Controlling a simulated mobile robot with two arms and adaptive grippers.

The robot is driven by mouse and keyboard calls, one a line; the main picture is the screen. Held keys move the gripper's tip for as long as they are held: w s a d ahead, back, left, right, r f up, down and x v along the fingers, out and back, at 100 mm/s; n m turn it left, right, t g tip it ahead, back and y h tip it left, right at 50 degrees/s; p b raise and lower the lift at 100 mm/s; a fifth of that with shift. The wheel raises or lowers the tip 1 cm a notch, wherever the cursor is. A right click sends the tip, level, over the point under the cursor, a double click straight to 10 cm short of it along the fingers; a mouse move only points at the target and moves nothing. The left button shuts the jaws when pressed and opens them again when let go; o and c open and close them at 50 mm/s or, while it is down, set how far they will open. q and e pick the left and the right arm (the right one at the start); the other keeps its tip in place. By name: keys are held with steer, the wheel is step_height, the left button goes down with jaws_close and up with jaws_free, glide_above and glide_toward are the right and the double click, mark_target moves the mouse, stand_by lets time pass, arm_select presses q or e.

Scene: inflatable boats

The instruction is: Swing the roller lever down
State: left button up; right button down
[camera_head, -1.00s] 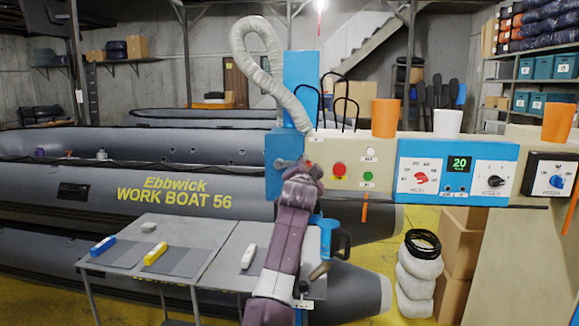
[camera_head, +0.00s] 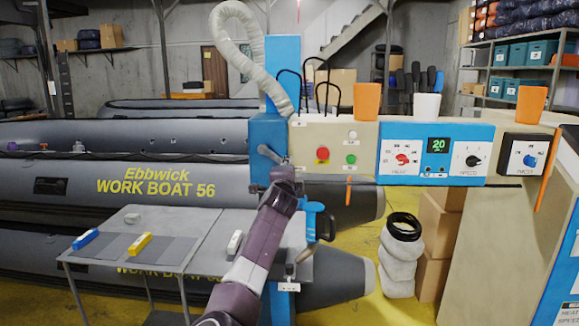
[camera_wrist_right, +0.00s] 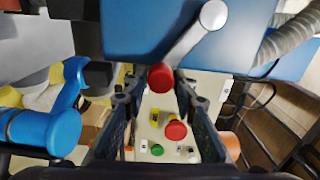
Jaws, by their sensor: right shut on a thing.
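The roller lever (camera_head: 269,153) is a short grey bar on the front of a blue housing (camera_head: 262,132). In the head view it slants down to the right into my right gripper (camera_head: 284,166). The gripper partly hides the knob in the head view. My left gripper is not in view.
Right of the lever is a cream panel with a red button (camera_head: 323,154) and a green button (camera_head: 351,159). A blue roller-like part (camera_head: 313,219) hangs below the panel. A grey table (camera_head: 190,225) holds a blue block and a yellow block.

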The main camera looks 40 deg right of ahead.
steer(key=shift+w+a, duration=0.3)
steer(key=c, duration=1.9)
jaws_free()
steer(key=shift+o, duration=1.1)
steer(key=shift+w+f, duration=0.2)
steer(key=shift+w, duration=0.15)
steer(key=shift+s, duration=0.2)
steer(key=shift+s+a, duration=0.15)
steer(key=shift+s, duration=0.05)
steer(key=v, duration=0.6)
steer(key=shift+s+a, duration=0.15)
steer(key=shift+a, duration=0.15)
